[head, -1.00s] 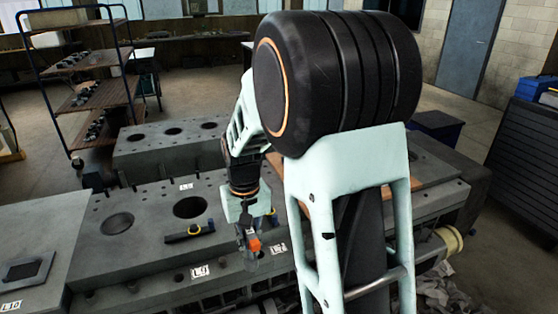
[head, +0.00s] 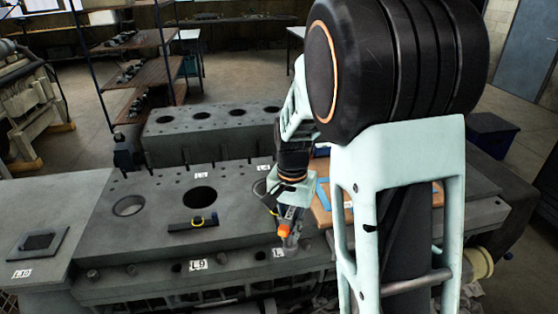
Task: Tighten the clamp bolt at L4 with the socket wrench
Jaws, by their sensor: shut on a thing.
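My gripper (head: 290,212) is at the front right of the grey engine block (head: 235,230), in the head view. It is shut on a tool with an orange part (head: 284,231), which seems to be the socket wrench. The tool's lower end is above or at the block's front edge; contact cannot be told. Just below it is a label (head: 278,253), partly hidden and too small to read. Another front label (head: 198,265) seems to read L9. I cannot make out which label is L4, and the clamp bolt there is not clearly seen.
A dark bar with a yellow ring (head: 193,223) lies on the block by a large bore (head: 199,197). A second block (head: 215,133) stands behind. My arm hides the right side.

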